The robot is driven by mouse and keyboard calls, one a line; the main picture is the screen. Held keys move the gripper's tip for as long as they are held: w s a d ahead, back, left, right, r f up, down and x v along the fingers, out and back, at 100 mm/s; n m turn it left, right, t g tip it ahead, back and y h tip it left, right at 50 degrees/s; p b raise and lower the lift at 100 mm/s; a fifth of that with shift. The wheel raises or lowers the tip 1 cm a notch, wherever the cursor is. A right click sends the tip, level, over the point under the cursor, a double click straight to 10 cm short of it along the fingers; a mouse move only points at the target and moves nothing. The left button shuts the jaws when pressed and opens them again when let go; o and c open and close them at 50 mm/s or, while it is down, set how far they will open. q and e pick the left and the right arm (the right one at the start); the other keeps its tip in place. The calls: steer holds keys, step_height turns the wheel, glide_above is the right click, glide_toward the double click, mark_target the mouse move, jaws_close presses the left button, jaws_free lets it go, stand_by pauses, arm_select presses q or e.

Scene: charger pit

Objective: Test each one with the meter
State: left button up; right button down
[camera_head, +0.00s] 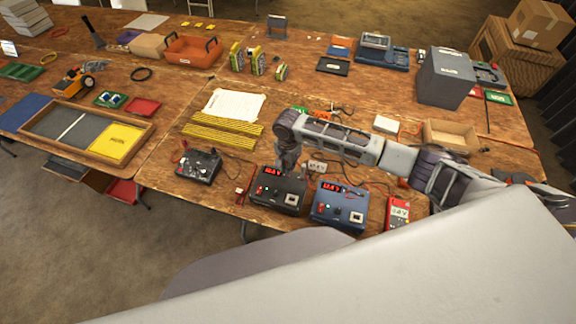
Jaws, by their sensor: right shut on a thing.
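My right gripper (286,162) reaches in from the right and points down at the back of the black powered box (278,197). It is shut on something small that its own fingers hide. The black box has a lit red display. A blue box (340,207) with a similar red display stands to its right. A smaller dark unit with knobs (199,166) sits to the left. Several yellow-green packs (258,62) stand farther back. My left gripper is out of view.
Thin red and dark leads run around the boxes. A paper sheet (234,105) and yellow strips (222,131) lie behind them. A wooden tray (148,142) is at left, an orange bin (192,51) at back, a grey case (445,77) and open wooden box (451,135) at right.

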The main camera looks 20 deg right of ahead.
steer(key=shift+f+p, duration=0.3)
steer(key=shift+f, duration=0.6)
stand_by(2.9)
steer(key=c, duration=1.1)
jaws_free()
steer(key=shift+c, duration=0.2)
steer(key=shift+r, duration=0.15)
steer(key=shift+r, duration=3.65)
